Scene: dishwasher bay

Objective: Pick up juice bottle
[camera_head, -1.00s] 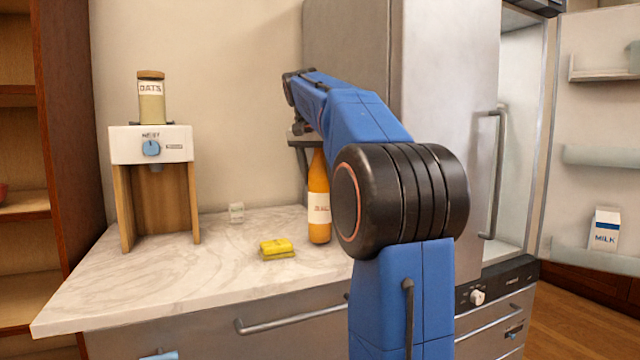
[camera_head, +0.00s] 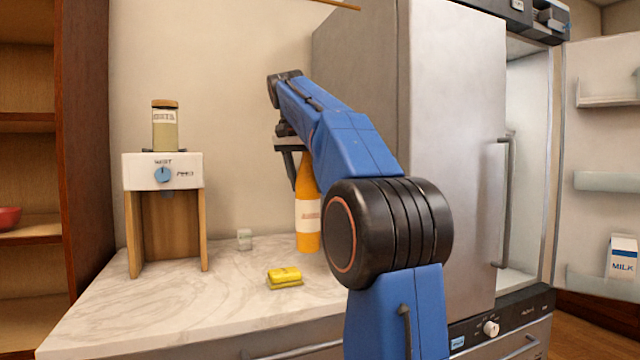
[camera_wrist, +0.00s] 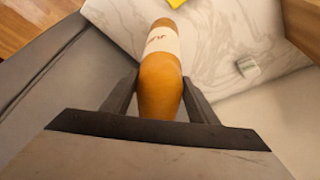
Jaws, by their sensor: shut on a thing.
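The juice bottle (camera_head: 307,222) is orange with a white label. In the head view it hangs roughly upright over the back of the marble counter, apparently a little above it. My gripper (camera_head: 294,158) is shut on its upper part; my arm hides some of the bottle's right side. In the wrist view the juice bottle (camera_wrist: 161,72) lies between the two dark fingers of my gripper (camera_wrist: 160,98), with its label and base pointing away from the camera.
A dispenser (camera_head: 163,172) with an oats jar (camera_head: 165,128) stands at left. The steel fridge (camera_head: 455,150) is open at right, with a milk carton (camera_head: 622,257) in its door.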

